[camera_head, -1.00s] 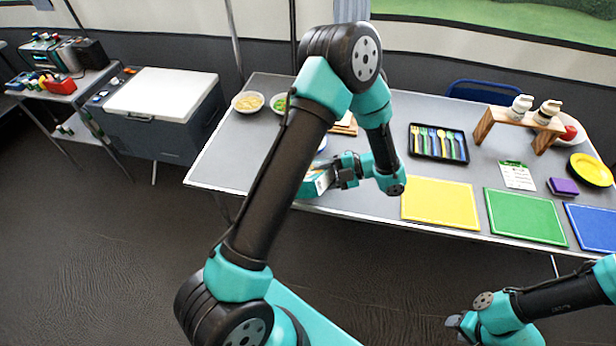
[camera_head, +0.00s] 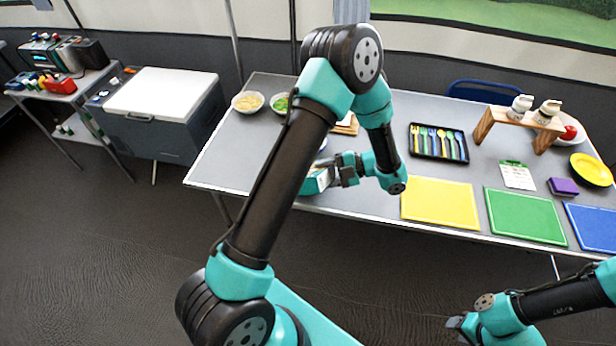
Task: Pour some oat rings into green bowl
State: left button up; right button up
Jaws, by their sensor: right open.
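I cannot tell whether the box holds oat rings. No green bowl shows clearly; my left arm hides part of the table. My right gripper (camera_head: 458,323) is open and empty at the lower right, over the floor and away from the table.
A white bowl with pale contents (camera_head: 248,102) and a bowl with green contents (camera_head: 281,104) stand at the table's far left. A cutlery tray (camera_head: 439,143), yellow board (camera_head: 440,203), green board (camera_head: 526,217) and wooden stand (camera_head: 520,124) occupy the right side.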

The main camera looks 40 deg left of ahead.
pick_arm(q)
jog(key=shift+w+a+r+m+g, duration=0.1)
jog(key=shift+w+r+m+g, duration=0.15)
jog(key=shift+w+m+g, duration=0.45)
dwell(2.3)
